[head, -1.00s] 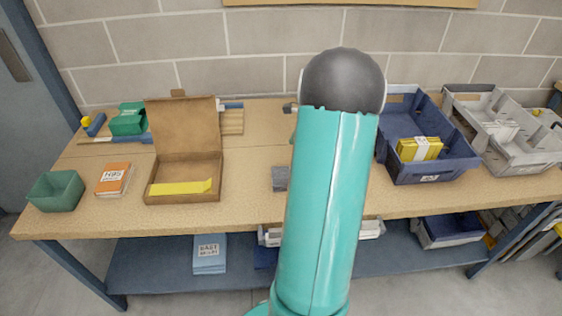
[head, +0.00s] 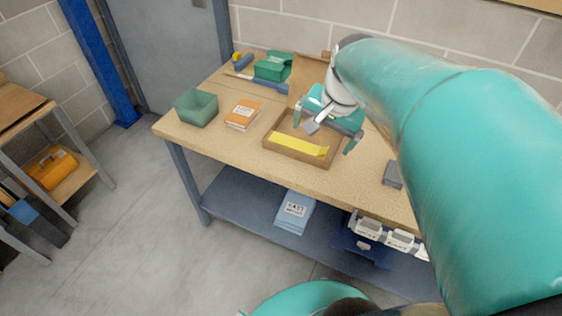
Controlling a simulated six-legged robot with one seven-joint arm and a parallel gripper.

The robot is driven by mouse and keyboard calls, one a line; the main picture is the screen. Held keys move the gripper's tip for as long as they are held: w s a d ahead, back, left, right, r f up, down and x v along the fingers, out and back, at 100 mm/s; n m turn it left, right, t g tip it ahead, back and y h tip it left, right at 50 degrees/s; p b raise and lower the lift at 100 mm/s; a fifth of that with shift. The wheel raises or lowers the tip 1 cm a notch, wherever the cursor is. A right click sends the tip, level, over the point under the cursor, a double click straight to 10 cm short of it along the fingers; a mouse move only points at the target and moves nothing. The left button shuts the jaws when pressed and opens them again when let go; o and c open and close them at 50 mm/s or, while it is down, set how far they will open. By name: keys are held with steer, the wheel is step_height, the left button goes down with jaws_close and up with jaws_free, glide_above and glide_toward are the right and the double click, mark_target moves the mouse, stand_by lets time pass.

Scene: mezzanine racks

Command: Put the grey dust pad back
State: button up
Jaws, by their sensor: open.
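A small grey block (head: 393,174), which looks like the grey dust pad, lies on the bench top (head: 240,148) beside my arm. My gripper (head: 325,132) is over the open cardboard box (head: 270,149), with its fingers spread and pointing down.
An orange-and-white pack (head: 242,115) and a green open bin (head: 196,108) stand left of the box. A green container (head: 272,67) is behind. Light-blue packs (head: 295,211) lie on the lower shelf (head: 240,205). Another rack (head: 60,160) stands at far left; floor between is clear.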

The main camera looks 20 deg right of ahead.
steer(key=s+a+r+n+t, duration=0.1)
steer(key=s+a+n+t, duration=0.1)
steer(key=s+a+n, duration=0.6)
steer(key=a+n, duration=0.2)
steer(key=a, duration=0.2)
